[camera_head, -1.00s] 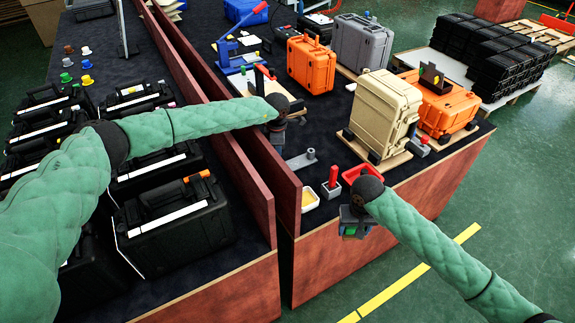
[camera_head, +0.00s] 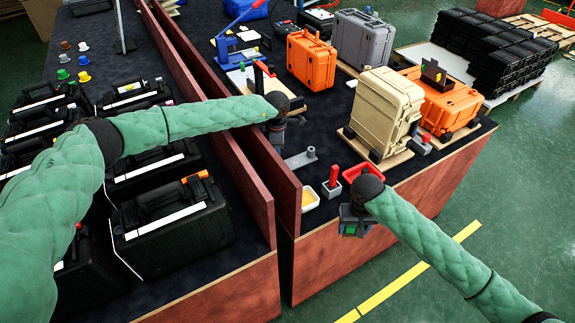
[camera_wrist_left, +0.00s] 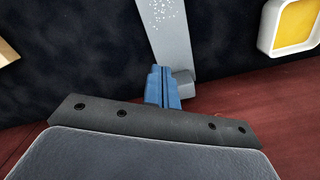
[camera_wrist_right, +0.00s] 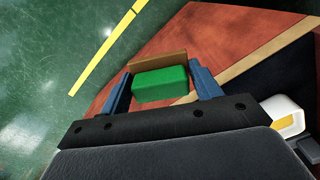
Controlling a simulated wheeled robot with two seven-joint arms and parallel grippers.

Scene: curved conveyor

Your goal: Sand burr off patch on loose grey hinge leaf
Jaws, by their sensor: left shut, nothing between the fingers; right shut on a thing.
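The grey hinge leaf (camera_head: 299,160) lies flat on the dark bench top near the wooden divider. In the left wrist view the leaf (camera_wrist_left: 172,40) carries a patch of pale specks, and a round knuckle is at its near end. My left gripper (camera_wrist_left: 163,72) is shut and empty; its blue fingertips overlap the leaf beside the knuckle. I cannot tell whether they touch it. My right gripper (camera_wrist_right: 158,80) is shut on a green sanding block (camera_wrist_right: 160,84) with a brown face. In the head view this gripper (camera_head: 354,229) hangs past the bench's front edge, apart from the leaf.
A beige case (camera_head: 382,110) stands behind right. The wooden divider (camera_head: 262,165) runs close left of the leaf.

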